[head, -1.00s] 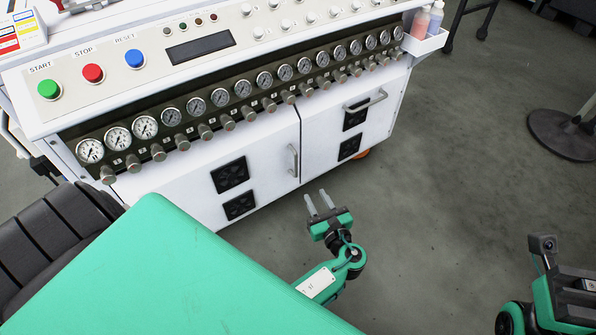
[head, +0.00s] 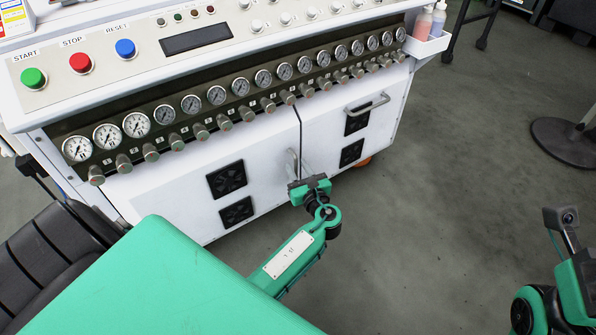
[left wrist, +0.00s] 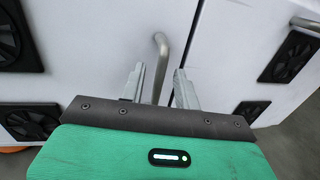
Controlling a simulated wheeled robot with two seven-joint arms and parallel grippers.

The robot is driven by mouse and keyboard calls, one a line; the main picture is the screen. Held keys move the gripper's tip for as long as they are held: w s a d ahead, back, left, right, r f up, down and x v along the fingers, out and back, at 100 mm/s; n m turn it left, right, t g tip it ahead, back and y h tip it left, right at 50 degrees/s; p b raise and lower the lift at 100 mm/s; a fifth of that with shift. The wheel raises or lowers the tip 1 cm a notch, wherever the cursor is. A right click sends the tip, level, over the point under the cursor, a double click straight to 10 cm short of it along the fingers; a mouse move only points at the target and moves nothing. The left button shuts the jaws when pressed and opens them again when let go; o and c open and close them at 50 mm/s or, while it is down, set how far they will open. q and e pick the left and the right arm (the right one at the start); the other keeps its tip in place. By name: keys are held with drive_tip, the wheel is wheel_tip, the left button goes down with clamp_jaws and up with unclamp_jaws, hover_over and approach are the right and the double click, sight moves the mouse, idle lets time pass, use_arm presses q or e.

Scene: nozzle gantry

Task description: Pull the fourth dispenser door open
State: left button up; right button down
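The white cabinet has a left door (head: 265,150) with a vertical metal bar handle (head: 291,160), and a right door (head: 330,115) with a horizontal handle (head: 368,104). Both doors look shut; no label marks either as the fourth. My left gripper (head: 298,165) is at the vertical handle. In the left wrist view, its two fingers (left wrist: 160,86) are apart, with the vertical handle (left wrist: 160,60) showing between them. Whether they touch it I cannot tell. Part of my right arm (head: 565,270) shows at the lower right; its fingers are out of view.
A row of gauges (head: 190,104) and knobs runs above the doors. Black vents (head: 227,179) sit on the door fronts. A bottle holder (head: 427,44) hangs at the cabinet's right end. A round stand base (head: 568,139) is at the right. The floor before the right door is clear.

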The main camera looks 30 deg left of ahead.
use_arm(q)
drive_tip(key=shift+a, duration=0.1)
clamp_jaws()
